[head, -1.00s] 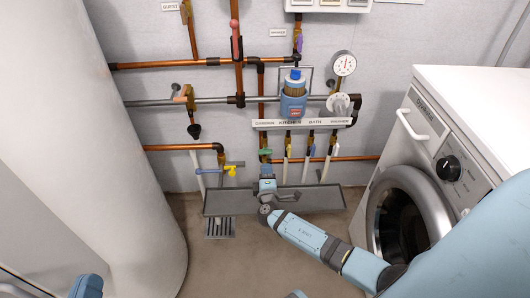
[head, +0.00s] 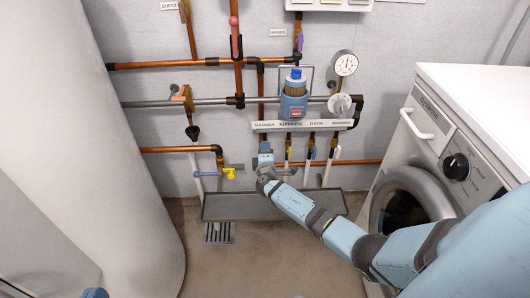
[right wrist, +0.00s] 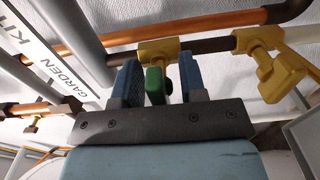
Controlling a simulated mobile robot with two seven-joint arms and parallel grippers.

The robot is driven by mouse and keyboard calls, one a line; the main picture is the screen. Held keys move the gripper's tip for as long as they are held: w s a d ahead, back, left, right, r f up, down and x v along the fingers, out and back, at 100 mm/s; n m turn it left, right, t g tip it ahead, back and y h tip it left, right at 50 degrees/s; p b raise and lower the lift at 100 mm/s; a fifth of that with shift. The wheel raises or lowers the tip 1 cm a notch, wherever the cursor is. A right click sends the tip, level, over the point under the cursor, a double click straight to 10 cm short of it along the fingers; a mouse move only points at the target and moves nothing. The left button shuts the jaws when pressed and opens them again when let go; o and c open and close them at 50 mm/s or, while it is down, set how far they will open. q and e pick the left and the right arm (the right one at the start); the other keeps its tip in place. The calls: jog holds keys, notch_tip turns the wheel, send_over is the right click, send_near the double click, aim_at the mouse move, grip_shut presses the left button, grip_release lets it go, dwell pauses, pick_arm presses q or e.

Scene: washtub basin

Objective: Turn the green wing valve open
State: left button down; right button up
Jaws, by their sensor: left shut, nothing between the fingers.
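My right gripper (right wrist: 160,76) is open, with one blue finger on each side of the green handle. The handle looks nearer the left finger, with a visible gap to the right finger; I cannot tell whether it touches. In the head view my right gripper (head: 265,150) is at the left end of the labelled valve row and hides the green handle. My left gripper's fingers do not show; only a blue part of mine is at the bottom left edge.
A yellow valve (right wrist: 277,72) stands close to the right in the wrist view. The white label strip (head: 303,125) runs above the valves. A grey tray (head: 235,207) lies below, and a washing machine (head: 440,150) is at the right. Several pipes cross the wall.

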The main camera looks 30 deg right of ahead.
grip_shut()
